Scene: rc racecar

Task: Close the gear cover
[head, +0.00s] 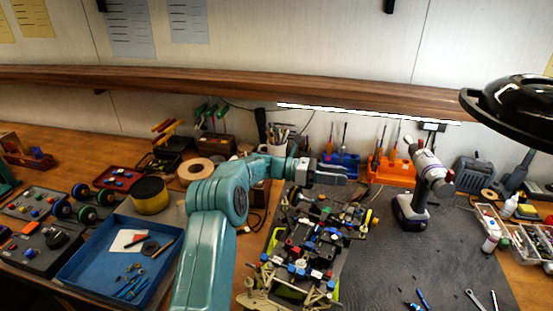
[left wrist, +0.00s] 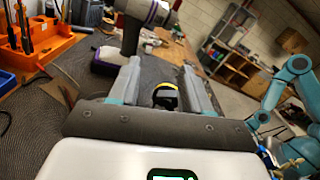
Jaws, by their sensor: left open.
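The racecar chassis (head: 318,236) lies on the dark mat in the head view, with many small red, blue, white and black parts on it. I cannot pick out the gear cover for certain at this size. My left gripper (head: 343,174) is at the far end of the chassis, pointing right, and looks empty. In the left wrist view my left gripper (left wrist: 161,68) has its two fingers wide apart. A black piece with a yellow edge (left wrist: 166,97) shows between and beyond them. Part of my right arm (left wrist: 290,88) shows at the right; its jaws cannot be made out.
A purple and grey drill (head: 418,190) stands right of the chassis. An orange tool holder (head: 393,172) is behind. A blue tray (head: 100,270) lies left of my arm. A black lamp (head: 515,108) overhangs the right. The mat (head: 400,265) is mostly clear right of the chassis.

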